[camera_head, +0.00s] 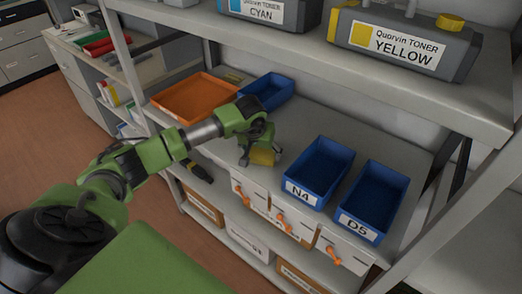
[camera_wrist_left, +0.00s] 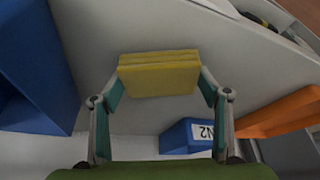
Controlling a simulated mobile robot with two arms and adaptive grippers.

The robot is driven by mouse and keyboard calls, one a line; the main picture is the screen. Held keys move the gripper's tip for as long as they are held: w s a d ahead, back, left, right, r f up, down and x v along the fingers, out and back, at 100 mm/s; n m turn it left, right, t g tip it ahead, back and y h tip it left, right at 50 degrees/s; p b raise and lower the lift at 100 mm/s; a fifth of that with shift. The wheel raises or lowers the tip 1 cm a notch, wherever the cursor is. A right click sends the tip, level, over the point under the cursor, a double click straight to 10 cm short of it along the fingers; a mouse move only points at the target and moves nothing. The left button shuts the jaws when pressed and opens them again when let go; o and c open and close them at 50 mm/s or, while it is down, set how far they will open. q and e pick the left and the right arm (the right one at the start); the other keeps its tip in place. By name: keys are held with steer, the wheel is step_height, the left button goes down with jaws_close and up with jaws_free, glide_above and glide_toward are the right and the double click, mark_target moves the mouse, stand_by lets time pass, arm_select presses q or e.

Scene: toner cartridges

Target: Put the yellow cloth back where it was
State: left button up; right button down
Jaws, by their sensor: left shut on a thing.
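The yellow cloth (camera_wrist_left: 158,77) is a folded, layered block between the two fingers of my left gripper (camera_wrist_left: 160,85) in the left wrist view. The fingertips press on its two short sides, so the gripper is shut on it. In the head view the cloth (camera_head: 263,157) hangs under my left gripper (camera_head: 258,150), over the grey shelf (camera_head: 300,128) near its front edge. I cannot tell whether the cloth touches the shelf. My right gripper is not in view.
An orange tray (camera_head: 192,97) and a blue bin (camera_head: 268,90) stand left and behind. Blue bins N4 (camera_head: 318,172) and D5 (camera_head: 373,201) stand to the right. Toner cartridges (camera_head: 402,40) sit on the shelf above.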

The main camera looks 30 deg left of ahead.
arm_select(q)
steer(key=shift+f, duration=0.2)
steer(key=o, duration=0.9)
steer(key=shift+o, duration=0.2)
steer(key=shift+r, duration=0.1)
steer(key=shift+r, duration=0.3)
steer(key=b+v, duration=0.3)
steer(key=v, duration=0.8)
steer(key=shift+s+r+b, duration=0.25)
steer(key=shift+r+b, duration=0.05)
